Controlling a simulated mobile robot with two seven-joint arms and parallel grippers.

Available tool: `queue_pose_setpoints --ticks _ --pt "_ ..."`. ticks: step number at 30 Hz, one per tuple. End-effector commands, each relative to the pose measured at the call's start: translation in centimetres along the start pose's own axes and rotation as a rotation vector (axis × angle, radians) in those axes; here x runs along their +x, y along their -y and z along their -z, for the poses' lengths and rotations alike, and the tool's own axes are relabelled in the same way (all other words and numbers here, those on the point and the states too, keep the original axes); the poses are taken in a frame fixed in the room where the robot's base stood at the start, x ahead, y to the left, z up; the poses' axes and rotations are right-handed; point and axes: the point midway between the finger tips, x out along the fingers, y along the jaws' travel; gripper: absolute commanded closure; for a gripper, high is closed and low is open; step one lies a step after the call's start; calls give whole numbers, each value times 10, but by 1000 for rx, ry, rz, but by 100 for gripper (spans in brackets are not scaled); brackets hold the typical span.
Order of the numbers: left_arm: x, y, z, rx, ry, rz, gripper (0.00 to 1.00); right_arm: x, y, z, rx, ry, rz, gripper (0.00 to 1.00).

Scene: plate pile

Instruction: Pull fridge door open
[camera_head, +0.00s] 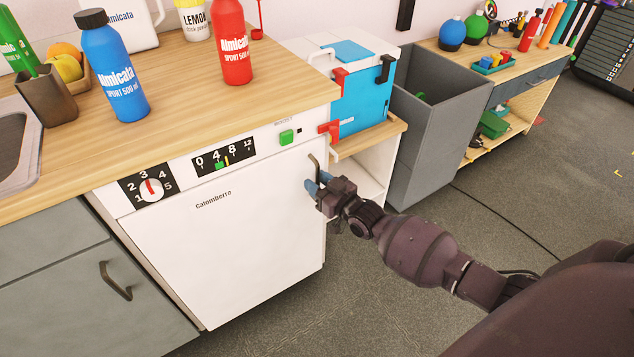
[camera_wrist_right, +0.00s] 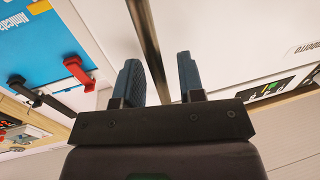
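The fridge is a white under-counter unit, and its door (camera_head: 225,245) appears shut in the head view. A dark metal bar handle (camera_head: 315,163) is at the door's upper right corner; the bar also shows in the right wrist view (camera_wrist_right: 146,40). My right gripper (camera_head: 313,183) is at this handle, its blue fingertips near the bar's lower part. In the right wrist view my right gripper (camera_wrist_right: 160,78) has its two fingers apart, with the bar running between them and a gap beside it. Whether a finger touches the bar is unclear. My left gripper is not in view.
A wooden counter (camera_head: 190,120) with bottles runs above the door. A blue and white box (camera_head: 360,85) stands on a low shelf unit right of the fridge, and a grey bin (camera_head: 440,120) stands beyond it. The floor (camera_head: 320,310) before the door is clear.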

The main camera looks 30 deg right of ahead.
Motion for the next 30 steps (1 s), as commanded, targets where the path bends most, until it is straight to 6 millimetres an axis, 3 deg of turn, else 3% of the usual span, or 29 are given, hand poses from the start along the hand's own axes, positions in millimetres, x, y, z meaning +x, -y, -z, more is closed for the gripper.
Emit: queue_pose_setpoints --ticks 5,12,30 --pt "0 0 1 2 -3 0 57 0 0 0 0 0 0 64" --pt "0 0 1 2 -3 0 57 0 0 0 0 0 0 99" --pt "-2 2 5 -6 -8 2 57 -7 2 2 1 -3 -14 100"
